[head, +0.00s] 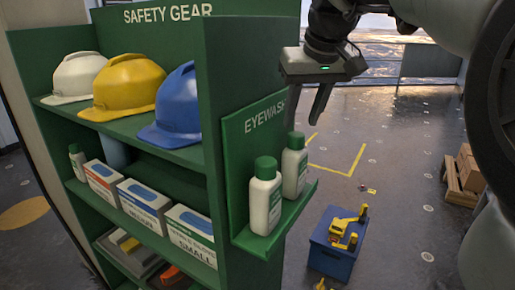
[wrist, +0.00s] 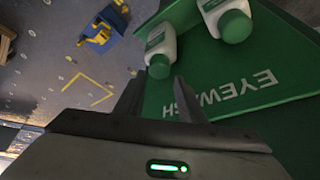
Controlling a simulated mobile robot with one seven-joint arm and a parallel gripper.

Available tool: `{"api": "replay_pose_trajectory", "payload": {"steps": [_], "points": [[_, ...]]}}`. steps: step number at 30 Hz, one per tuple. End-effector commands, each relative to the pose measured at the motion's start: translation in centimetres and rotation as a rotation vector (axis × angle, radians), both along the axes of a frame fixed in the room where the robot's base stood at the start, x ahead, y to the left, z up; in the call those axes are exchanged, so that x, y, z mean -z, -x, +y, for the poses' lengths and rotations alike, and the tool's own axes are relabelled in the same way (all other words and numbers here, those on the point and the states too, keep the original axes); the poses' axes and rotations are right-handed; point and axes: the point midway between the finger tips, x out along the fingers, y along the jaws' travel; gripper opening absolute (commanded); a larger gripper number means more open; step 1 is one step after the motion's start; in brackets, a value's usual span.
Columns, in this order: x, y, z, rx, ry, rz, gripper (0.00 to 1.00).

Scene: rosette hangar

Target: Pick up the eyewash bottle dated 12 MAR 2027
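Two white eyewash bottles with green caps stand upright on the small side shelf in the head view: a nearer one (head: 265,205) and a farther one (head: 295,172). No date is legible on either. In the wrist view the farther bottle (wrist: 161,43) is just beyond my fingertips, and the nearer one (wrist: 215,8) is to its right. My gripper (head: 318,112) is above the shelf, close to the farther bottle's cap. Its fingers (wrist: 158,82) are apart with nothing between them. Another small green-capped bottle (head: 77,162) stands on the main shelf at left.
The green EYEWASH panel (head: 236,130) rises behind the bottles, beside my gripper. The shelf unit (head: 220,60) holds several helmets and boxes. A blue box (head: 330,262) with yellow items stands on the floor below. A wooden crate (head: 460,178) is at right.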

Motion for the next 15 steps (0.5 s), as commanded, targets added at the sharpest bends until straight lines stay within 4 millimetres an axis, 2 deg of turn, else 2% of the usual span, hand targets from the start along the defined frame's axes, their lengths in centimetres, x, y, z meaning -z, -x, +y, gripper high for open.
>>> {"api": "replay_pose_trajectory", "payload": {"steps": [9, 15], "points": [[3.8, -1.5, 0.1, 0.0, 0.0, 0.004, 0.36], [4.8, -2.1, 0.2, -0.001, 0.0, 0.0, 0.36]]}}
